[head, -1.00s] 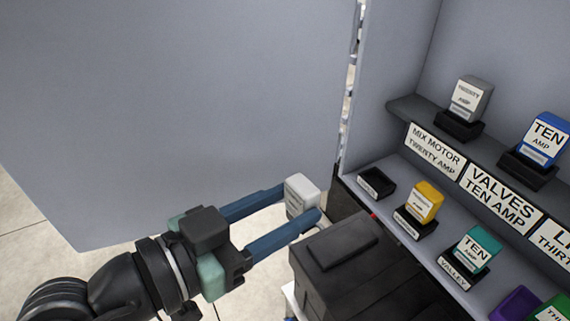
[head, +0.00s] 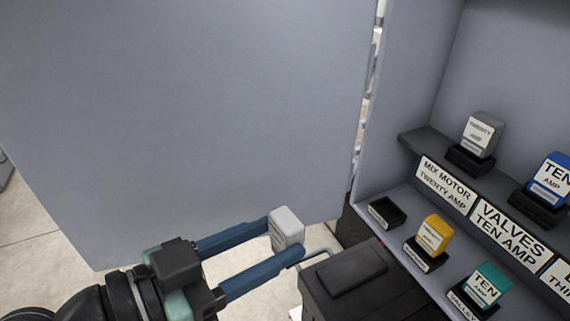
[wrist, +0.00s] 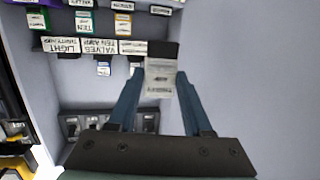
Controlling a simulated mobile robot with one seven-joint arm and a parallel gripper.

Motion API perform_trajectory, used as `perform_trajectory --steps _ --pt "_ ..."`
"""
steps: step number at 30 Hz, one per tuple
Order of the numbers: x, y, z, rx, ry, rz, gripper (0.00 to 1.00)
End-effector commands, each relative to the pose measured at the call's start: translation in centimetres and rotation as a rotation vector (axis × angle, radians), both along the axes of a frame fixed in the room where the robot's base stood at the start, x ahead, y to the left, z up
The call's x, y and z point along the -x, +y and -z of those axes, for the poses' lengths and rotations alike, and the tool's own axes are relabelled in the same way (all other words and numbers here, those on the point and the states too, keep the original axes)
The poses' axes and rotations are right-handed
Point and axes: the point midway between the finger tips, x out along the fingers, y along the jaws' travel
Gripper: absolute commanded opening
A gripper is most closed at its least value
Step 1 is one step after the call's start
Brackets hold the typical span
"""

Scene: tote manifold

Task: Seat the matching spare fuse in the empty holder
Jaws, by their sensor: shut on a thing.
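My gripper (head: 285,237) is shut on a light grey-white fuse (head: 288,226) and holds it in the air in front of the cabinet door, left of the shelves. In the wrist view the held fuse (wrist: 160,80) has a pale label, upside down and too small to read surely, and a dark end. The empty black holder (head: 386,212) is at the left end of the lower shelf, apart from the fuse. A yellow fuse (head: 434,232) and a teal TEN AMP fuse (head: 487,284) sit in holders beside it.
On the upper shelf a grey TWENTY AMP fuse (head: 482,132) and a blue TEN AMP fuse (head: 552,176) stand in holders above the labels. A black box (head: 350,280) stands below the shelf, close right of my gripper. The large grey door (head: 180,120) is behind my arm.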

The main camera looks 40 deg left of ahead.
Motion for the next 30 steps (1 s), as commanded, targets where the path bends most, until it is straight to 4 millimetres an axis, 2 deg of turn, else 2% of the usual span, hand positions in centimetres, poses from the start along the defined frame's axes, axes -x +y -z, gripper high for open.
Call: perform_trajectory --steps 15,30 --pt "3.8 1.4 -0.1 0.0 -0.001 -0.001 0.0" --pt "4.1 1.5 -0.4 -0.001 -0.001 0.0 0.0"
